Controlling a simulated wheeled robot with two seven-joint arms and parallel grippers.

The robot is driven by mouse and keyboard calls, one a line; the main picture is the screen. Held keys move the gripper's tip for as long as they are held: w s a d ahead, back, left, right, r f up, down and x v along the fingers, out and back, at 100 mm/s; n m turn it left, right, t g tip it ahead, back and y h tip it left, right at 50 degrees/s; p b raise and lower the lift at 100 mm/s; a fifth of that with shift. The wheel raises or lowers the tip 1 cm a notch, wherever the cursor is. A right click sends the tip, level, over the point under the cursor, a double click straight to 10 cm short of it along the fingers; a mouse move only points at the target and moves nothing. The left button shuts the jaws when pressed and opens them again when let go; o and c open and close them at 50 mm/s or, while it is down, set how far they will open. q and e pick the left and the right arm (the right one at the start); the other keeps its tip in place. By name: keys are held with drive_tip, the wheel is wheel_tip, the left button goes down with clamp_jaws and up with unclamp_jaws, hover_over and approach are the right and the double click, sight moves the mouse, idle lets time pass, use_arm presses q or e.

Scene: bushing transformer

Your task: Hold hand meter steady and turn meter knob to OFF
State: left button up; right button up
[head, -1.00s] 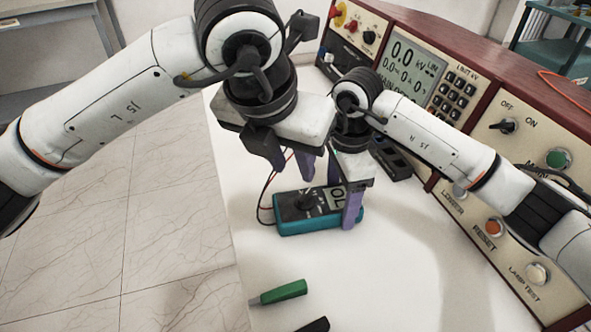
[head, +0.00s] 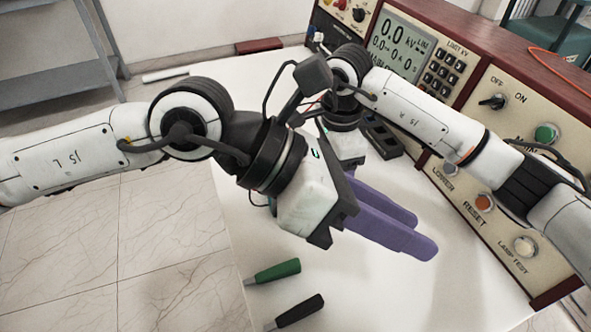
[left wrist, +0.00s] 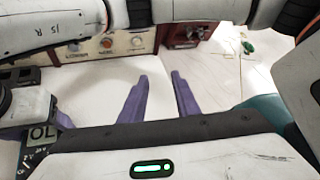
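The hand meter is almost fully hidden behind my left gripper in the head view.
A green-handled tool (head: 276,271) and a black-handled tool (head: 298,311) lie on the front of the white table (head: 455,285). The console (head: 490,195) with display, knobs and buttons runs along the right. A black tray (head: 382,137) lies near it. The front right of the table is clear.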

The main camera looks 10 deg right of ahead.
use_arm(q)
wheel_tip(320, 180, up, 4)
drive_tip(key=s+g+h, duration=0.1)
drive_tip(key=s+h, duration=0.1)
drive_tip(key=h, duration=0.1)
drive_tip(key=w+a+r+n+t+h, duration=0.1)
drive_tip(key=w+r+n+t+h, duration=0.1)
drive_tip(key=w+n+t+h, duration=0.35)
drive_tip(key=w+a+f+n+t+y, duration=0.2)
drive_tip(key=w+a+f+t+y, duration=0.35)
drive_tip(key=a+f, duration=0.2)
drive_tip(key=w+a+f+n+t+y, duration=0.1)
drive_tip(key=w+a+f+t+y, duration=0.3)
drive_tip(key=a+f+y, duration=0.3)
drive_tip(key=shift+h, duration=0.7)
drive_tip(key=x, duration=1.2)
drive_tip(key=shift+d+f, duration=0.1)
drive_tip(key=shift+d, duration=0.15)
clamp_jaws()
